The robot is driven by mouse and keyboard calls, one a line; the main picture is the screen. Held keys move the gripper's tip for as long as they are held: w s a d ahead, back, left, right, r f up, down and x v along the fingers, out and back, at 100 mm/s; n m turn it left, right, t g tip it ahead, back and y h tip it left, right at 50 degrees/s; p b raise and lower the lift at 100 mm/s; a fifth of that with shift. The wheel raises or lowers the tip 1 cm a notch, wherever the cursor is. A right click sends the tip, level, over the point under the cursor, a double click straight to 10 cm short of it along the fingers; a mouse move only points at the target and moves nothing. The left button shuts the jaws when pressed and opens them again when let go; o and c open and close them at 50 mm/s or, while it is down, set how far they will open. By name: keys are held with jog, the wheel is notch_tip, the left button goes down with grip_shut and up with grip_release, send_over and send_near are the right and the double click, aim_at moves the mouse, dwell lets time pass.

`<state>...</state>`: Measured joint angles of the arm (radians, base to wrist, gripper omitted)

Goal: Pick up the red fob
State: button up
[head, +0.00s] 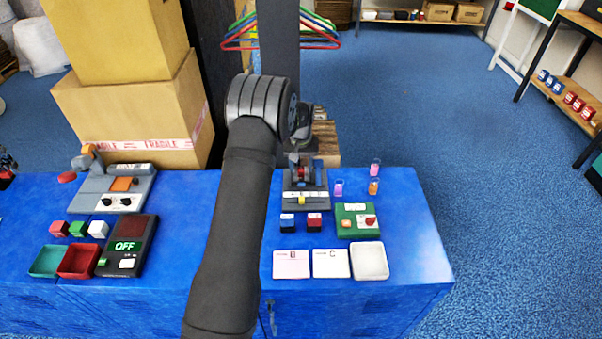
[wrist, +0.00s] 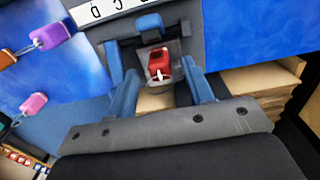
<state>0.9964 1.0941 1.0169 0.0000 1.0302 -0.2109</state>
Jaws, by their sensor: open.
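The red fob (wrist: 159,65) shows in the wrist view with a white mark on its face, over a grey part of the dark grey device. It lies between the two blue-grey fingers of my gripper (wrist: 152,72), which are open with a gap on each side of it. In the head view my gripper (head: 301,160) is over the back of the device (head: 304,197), and a small bit of red shows there, mostly hidden by the gripper.
An orange fob (head: 373,187), a purple fob (head: 339,188) and a pink fob (head: 375,168) stand to the right. A green panel (head: 345,228), a white tray (head: 369,262) and cards are in front. Stacked cartons (head: 130,110) stand at the left behind the blue bench (head: 410,215).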

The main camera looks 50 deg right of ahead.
notch_tip(320, 180, down, 2)
jog(key=shift+f, duration=0.15)
grip_shut()
